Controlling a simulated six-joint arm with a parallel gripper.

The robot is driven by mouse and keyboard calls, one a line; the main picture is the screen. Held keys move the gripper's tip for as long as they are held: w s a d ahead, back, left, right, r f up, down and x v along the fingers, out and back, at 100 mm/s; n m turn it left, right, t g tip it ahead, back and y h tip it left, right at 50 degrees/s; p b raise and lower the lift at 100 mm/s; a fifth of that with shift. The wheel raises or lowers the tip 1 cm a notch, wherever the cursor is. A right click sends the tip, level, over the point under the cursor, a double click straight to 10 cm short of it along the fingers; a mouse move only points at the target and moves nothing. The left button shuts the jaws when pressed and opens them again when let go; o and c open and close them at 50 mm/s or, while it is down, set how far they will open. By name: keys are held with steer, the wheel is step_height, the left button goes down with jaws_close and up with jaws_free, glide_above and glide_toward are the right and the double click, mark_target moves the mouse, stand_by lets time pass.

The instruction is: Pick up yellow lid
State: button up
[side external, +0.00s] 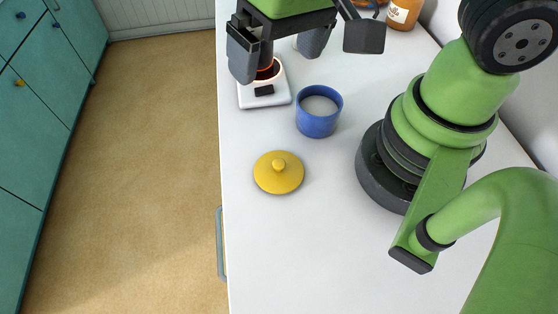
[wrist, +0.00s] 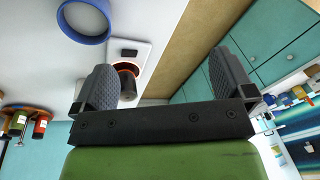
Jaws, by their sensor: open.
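The yellow lid (side external: 279,173) is round with a small knob on top. It lies flat, knob up, on the white counter in the side external view, in front of a blue cup. It does not show in the wrist view. My gripper (side external: 277,55) is open, high over the far part of the counter near a small white scale, well away from the lid. In the wrist view my gripper (wrist: 165,88) shows its two dark fingers spread apart, with nothing held between them.
The blue cup (side external: 319,112) holds something pale. The white scale (side external: 265,95) carries a dark, orange-rimmed item, partly hidden by my gripper. A jar (side external: 403,13) stands at the back. The counter (side external: 290,250) is clear around and in front of the lid; its left edge drops to the floor.

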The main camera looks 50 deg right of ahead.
steer(key=n+g+h, duration=0.1)
steer(key=g, duration=0.1)
glide_above(280, 163)
step_height(280, 163, down, 9)
steer(key=shift+a+r, duration=0.1)
steer(key=shift+f, duration=4.9)
steer(key=shift+c, duration=0.5)
steer(key=c, duration=0.5)
